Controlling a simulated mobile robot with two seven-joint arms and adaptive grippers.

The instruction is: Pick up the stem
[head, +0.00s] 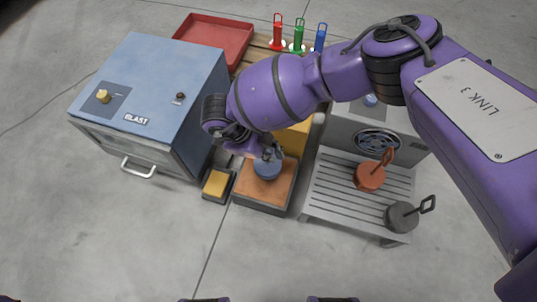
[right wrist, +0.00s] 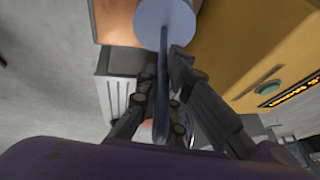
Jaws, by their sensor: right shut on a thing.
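A blue-grey round piece (head: 267,166) is over the brown top of a low box (head: 282,203). In the right wrist view the round piece (right wrist: 160,22) has a thin dark stem (right wrist: 162,80) running from it toward my wrist. My right gripper (head: 268,153) is shut on this stem, with one finger on each side. In the head view the gripper and arm hide most of the stem. I cannot tell whether the round piece touches the box top. My left gripper is not in view.
A blue cabinet (head: 160,90) stands left, with a small yellow-topped block (head: 217,184) beside the box. A slatted bench (head: 335,190) holds orange (head: 369,177) and grey (head: 402,217) handled pieces. A red tray (head: 215,35) and red, green and blue handled items are behind.

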